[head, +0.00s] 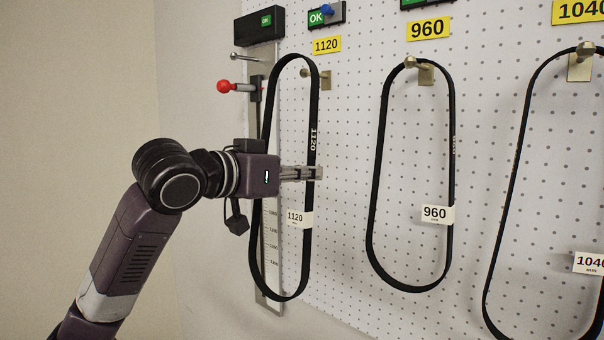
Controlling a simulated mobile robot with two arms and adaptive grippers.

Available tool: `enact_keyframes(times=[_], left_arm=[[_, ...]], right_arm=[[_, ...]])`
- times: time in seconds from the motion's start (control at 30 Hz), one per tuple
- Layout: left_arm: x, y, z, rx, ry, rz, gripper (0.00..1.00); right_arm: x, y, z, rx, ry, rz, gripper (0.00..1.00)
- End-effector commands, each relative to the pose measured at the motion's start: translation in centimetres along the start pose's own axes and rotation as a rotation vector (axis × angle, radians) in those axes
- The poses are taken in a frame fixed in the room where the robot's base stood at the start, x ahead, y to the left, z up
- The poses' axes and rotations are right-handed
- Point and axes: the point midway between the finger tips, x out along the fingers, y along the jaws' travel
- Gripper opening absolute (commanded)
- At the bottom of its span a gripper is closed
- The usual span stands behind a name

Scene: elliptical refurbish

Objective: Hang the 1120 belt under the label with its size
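The black 1120 belt (276,90) is a tall loop at the left end of the pegboard, with a white 1120 tag (299,219). My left gripper (310,173) reaches across the loop from the left, and its fingers are closed on the belt's right strand. The yellow 1120 label (327,45) is just above and right of the belt's top. Under that label is a brass peg (325,81); its knob shows inside the loop. The belt's top curve is higher than the knob, with a gap between them. My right gripper is not in view.
The 960 belt (375,200) hangs on a peg under the 960 label (428,29). A 1040 belt (516,170) hangs at the right under the 1040 label (580,11). A measuring fixture (262,28) with a red-knobbed lever (224,87) stands behind the 1120 belt.

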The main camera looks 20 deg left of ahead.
Motion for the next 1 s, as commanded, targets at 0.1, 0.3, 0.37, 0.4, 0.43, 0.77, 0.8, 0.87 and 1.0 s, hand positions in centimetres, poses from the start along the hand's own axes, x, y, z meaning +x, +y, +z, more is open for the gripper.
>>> enact_keyframes(times=[0.1, 0.3, 0.37, 0.4, 0.43, 0.77, 0.8, 0.87, 1.0], left_arm=[[0.7, 0.1, -0.1, -0.001, 0.002, 0.002, 0.0], [1.9, 0.0, -0.2, -0.001, 0.001, 0.001, 0.0], [2.3, 0.1, -0.2, -0.001, 0.001, 0.001, 0.0], [2.5, 0.1, -0.2, 0.0, 0.002, 0.002, 0.0], [2.7, 0.1, -0.3, 0.0, 0.002, 0.002, 0.0], [4.7, 0.1, -0.4, -0.001, 0.001, 0.002, 0.0], [4.9, 0.1, -0.4, 0.0, 0.001, 0.002, 0.0], [5.2, 0.1, -0.1, -0.001, -0.001, 0.002, 0.0], [5.9, 0.0, 0.3, 0.0, 0.001, 0.001, 0.0]], right_arm=[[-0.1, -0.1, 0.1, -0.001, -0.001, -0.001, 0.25], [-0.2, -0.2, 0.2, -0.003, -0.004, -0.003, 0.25], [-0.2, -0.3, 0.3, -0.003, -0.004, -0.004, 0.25], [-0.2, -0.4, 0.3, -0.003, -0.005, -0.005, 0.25], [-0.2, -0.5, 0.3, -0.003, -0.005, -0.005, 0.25], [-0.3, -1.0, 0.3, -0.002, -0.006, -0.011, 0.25], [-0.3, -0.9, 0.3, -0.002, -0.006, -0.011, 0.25], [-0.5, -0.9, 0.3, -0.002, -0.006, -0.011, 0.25], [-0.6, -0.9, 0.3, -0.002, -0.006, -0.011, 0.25]])
